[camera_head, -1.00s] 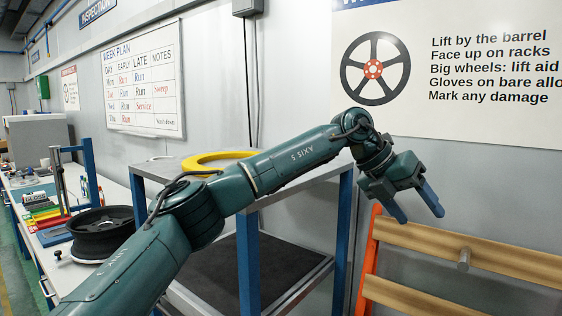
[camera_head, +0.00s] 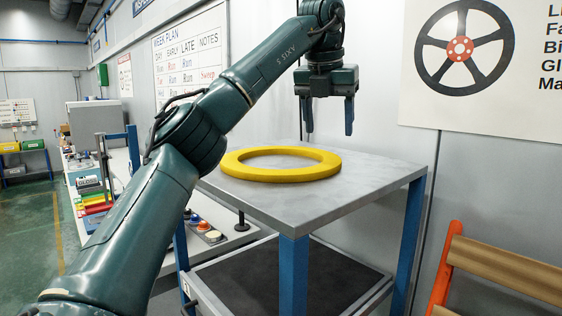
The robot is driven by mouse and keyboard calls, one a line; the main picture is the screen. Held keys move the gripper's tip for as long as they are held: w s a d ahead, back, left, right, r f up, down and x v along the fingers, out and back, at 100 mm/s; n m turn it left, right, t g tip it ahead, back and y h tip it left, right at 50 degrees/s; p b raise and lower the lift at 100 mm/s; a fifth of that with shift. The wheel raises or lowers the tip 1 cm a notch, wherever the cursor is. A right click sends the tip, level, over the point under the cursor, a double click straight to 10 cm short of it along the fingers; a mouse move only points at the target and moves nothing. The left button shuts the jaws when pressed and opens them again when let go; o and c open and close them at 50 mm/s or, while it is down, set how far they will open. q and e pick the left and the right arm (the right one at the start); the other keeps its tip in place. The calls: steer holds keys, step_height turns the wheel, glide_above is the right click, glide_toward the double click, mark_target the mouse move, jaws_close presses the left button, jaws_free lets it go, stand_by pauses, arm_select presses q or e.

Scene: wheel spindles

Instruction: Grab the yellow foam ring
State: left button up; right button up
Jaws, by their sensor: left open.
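The yellow foam ring (camera_head: 282,174) lies flat on the grey top of a blue-legged stand (camera_head: 370,192). My right gripper is not in view.
A lower dark shelf (camera_head: 290,275) sits under the top. A workbench with colored bins (camera_head: 97,208) and a row of buttons (camera_head: 203,228) is at left. An orange-framed wooden rack (camera_head: 505,270) is at right. The top's front right is clear.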

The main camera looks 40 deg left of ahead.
mark_target(331, 163)
arm_select(q)
steer(key=x, duration=0.8)
steer(key=shift+w+a, duration=0.15)
steer(key=c, duration=1.1)
